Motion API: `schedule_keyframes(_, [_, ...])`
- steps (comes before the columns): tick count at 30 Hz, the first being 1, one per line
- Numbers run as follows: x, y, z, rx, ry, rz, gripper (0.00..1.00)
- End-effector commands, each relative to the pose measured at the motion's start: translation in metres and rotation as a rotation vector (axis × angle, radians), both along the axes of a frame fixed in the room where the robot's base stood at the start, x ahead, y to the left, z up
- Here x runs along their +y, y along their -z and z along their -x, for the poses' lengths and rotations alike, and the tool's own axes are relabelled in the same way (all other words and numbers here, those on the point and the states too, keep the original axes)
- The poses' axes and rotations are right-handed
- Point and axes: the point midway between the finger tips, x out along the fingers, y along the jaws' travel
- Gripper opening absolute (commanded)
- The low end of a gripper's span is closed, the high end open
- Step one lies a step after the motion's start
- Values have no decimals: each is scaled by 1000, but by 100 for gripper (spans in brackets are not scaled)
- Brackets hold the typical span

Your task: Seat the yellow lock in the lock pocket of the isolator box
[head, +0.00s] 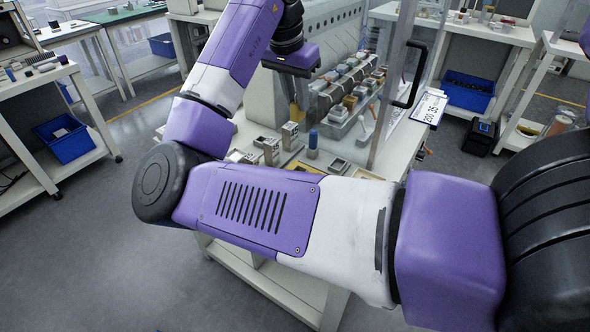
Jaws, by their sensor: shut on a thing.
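My gripper (292,62) is at the upper middle, over the workbench, with its dark underside facing down. Its fingertips are not clearly visible. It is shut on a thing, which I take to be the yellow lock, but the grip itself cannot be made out. A small yellow-orange patch (294,112) shows below the gripper, against the pale machine; I cannot tell whether it is the lock. Several small grey box-like fixtures stand on the bench, one of them a grey block (290,135). I cannot tell which is the isolator box, and no lock pocket can be made out.
My arm crosses the foreground and hides the bench's front. Side tables with blue bins (66,140) stand around.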

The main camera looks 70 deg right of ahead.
Motion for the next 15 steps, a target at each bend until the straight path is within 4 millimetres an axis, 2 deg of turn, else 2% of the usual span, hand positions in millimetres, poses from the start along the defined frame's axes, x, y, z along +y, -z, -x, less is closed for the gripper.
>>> schedule_keyframes(1, [1, 15, 1, 4, 0, -1, 0])
schedule_keyframes(3, [1, 32, 0, 4, -1, -2, 0])
schedule_keyframes(12, [1, 104, 1, 3, 0, -1, 0])
schedule_keyframes(15, [1, 122, 0, 2, -1, -1, 0])
